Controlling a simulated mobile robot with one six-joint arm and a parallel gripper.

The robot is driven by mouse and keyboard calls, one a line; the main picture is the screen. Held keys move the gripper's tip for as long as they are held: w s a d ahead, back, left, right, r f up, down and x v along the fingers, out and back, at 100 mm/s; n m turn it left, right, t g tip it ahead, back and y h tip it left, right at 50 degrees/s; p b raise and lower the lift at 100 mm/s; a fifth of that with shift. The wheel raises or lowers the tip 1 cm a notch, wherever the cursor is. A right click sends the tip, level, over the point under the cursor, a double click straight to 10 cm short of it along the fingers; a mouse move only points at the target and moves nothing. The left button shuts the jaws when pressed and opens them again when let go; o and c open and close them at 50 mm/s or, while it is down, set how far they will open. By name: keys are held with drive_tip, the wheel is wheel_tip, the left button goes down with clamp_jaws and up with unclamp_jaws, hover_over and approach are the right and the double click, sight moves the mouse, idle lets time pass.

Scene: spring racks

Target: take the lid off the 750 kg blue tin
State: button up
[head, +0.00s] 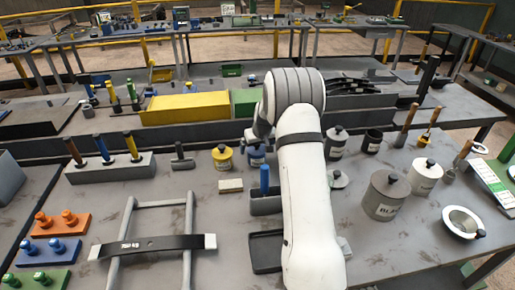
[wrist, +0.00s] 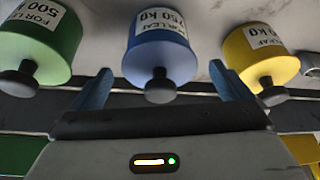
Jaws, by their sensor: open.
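The blue tin (wrist: 162,50) appears upside down in the wrist view, with a white label ending in "50 KG" and a dark knob (wrist: 160,86) on its lid. The lid is on the tin. In the head view the blue tin (head: 256,157) stands on the bench beside my arm, partly hidden by it. My gripper (wrist: 160,68) is open and empty. Its two blue fingers show on either side of the blue tin's knob, apart from it.
A yellow tin (wrist: 262,50) and a green tin (wrist: 42,42) flank the blue one, both with knobbed lids. A block with a blue handle (head: 265,203) stands in front. A grey tin (head: 386,196) is at right. A leaf spring (head: 155,245) lies on a stand front left.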

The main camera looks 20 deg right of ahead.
drive_tip(key=shift+c, duration=0.2)
drive_tip(key=c, duration=1)
